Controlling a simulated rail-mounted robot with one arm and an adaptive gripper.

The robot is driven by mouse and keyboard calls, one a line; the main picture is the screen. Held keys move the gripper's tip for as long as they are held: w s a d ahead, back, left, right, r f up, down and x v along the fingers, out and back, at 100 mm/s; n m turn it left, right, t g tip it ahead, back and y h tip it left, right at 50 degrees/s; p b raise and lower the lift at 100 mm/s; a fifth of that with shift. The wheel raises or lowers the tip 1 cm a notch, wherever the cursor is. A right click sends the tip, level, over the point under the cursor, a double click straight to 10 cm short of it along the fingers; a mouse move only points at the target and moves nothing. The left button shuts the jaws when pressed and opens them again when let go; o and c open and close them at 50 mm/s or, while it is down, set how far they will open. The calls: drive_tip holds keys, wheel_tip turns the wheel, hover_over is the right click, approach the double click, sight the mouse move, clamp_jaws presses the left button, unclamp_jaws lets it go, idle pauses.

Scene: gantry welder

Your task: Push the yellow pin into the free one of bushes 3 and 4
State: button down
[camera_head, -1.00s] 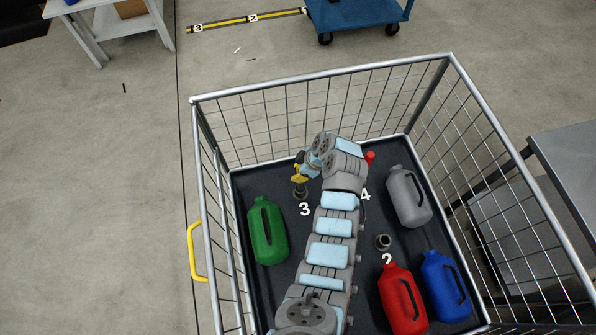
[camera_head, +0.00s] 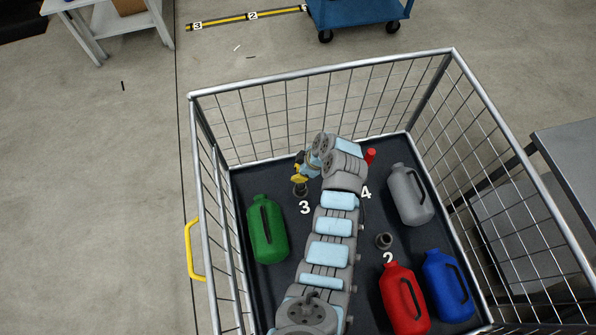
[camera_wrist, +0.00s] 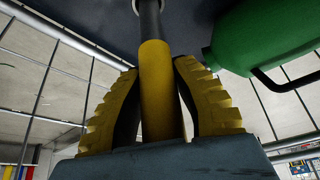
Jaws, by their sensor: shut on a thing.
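My gripper (camera_head: 299,176) is shut on the yellow pin (camera_wrist: 156,90), which stands between its yellow ribbed fingers in the wrist view. The pin's dark end (camera_wrist: 150,20) points at bush 3 (camera_head: 301,192), whose pale rim shows at the top edge of the wrist view. The end overlaps the rim; I cannot tell how deep it sits. The bush stands just above the number 3 in the head view. A red pin (camera_head: 370,156) stands near the number 4, with bush 4 itself hidden behind my arm.
The wire cage (camera_head: 320,75) surrounds the dark floor. A green jug (camera_head: 267,240) lies left of my arm, close to bush 3. Grey (camera_head: 409,200), red (camera_head: 402,305) and blue (camera_head: 447,290) jugs lie to the right. Bush 2 (camera_head: 384,240) is empty.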

drive_tip(key=shift+f+b, duration=0.4)
drive_tip(key=shift+f, duration=0.3)
drive_tip(key=c, duration=0.8)
unclamp_jaws()
drive_tip(key=shift+r, duration=0.1)
drive_tip(key=shift+c, duration=0.2)
drive_tip(key=v, duration=1.2)
